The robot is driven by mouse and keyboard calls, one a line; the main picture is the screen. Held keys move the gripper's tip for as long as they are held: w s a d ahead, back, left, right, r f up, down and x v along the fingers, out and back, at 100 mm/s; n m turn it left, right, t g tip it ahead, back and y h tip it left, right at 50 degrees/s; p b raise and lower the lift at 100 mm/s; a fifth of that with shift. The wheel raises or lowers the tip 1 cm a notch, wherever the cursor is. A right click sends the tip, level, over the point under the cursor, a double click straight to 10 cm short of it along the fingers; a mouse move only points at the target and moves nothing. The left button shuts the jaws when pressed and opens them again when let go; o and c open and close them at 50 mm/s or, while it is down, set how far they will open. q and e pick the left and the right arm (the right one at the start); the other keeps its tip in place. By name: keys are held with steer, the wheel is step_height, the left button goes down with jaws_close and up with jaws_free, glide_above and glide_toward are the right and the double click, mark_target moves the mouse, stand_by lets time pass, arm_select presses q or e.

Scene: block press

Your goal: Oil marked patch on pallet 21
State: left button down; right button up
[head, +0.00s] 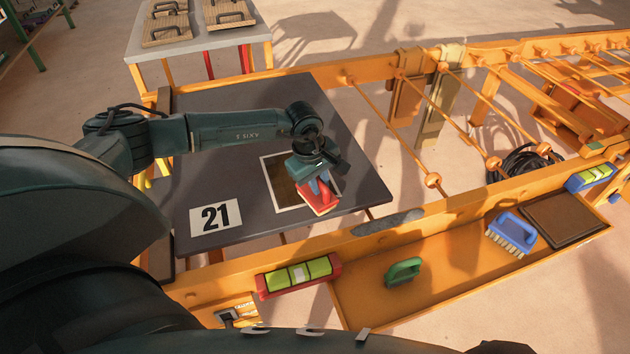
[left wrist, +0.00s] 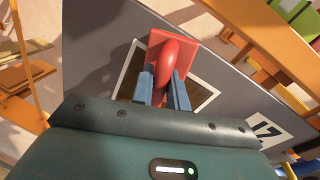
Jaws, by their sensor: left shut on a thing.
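Pallet 21 (head: 230,110) is a dark grey board with a white "21" label (head: 215,217) at its near left. A brown patch with a white border (head: 279,176) lies on it; the patch also shows in the left wrist view (left wrist: 130,72). My left gripper (head: 319,182) is shut on the handle of a red tool (head: 318,199) with a flat base. It holds the tool over the right side of the patch, hiding part of it. I cannot tell whether the tool touches the board. In the left wrist view the blue fingers (left wrist: 164,88) flank the red handle (left wrist: 169,60).
An orange tray (head: 440,262) at the near right holds a green-handled tool (head: 403,271), a blue brush (head: 512,232) and a dark brown pad (head: 565,219). Orange rods with balls (head: 433,180) stand right of the pallet.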

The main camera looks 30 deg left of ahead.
arm_select(q)
steer(key=shift+w+d+b, duration=0.4)
steer(key=shift+w+d, duration=0.1)
steer(key=shift+w, duration=0.2)
steer(key=shift+w+a+f+b, duration=0.1)
steer(key=shift+w+a+b, duration=0.75)
steer(key=shift+a, duration=0.2)
steer(key=shift+w+a+b, duration=0.35)
steer(key=shift+a, duration=0.1)
steer(key=shift+w+a+b, duration=0.75)
steer(key=shift+a+b, duration=0.15)
steer(key=shift+b, duration=0.1)
steer(key=shift+w+a+b, duration=0.45)
steer(key=shift+w+a, duration=0.05)
steer(key=shift+a, duration=0.15)
